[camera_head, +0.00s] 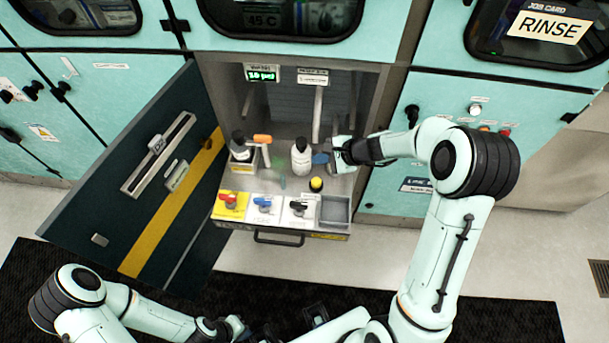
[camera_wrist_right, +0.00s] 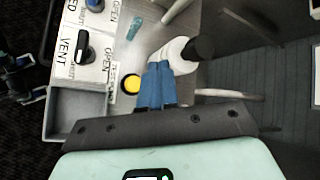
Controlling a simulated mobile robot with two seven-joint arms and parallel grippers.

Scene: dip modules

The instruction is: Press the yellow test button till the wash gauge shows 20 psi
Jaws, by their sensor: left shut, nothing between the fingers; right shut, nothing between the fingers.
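The yellow button (camera_head: 316,184) sits on a black base at the front of the open bay, behind the tray of valves. It also shows in the right wrist view (camera_wrist_right: 131,83), just left of my right fingers. My right gripper (camera_head: 320,158) is shut and empty. Its blue fingertips (camera_wrist_right: 160,68) are beside the white bottle and appear apart from the button. The wash gauge (camera_head: 262,73) on the bay's back wall has a lit green display; its small digits look like 10 psi. My left gripper (camera_head: 236,324) is shut, low at the bottom of the head view, away from the bay.
A white bottle (camera_head: 301,158) with a black cap stands close by my right fingers. Another bottle (camera_head: 240,147) and an orange-topped item (camera_head: 262,139) stand left. Red, blue and black valve handles line the front, beside an empty grey bin (camera_head: 336,210). The dark door (camera_head: 140,180) hangs open left.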

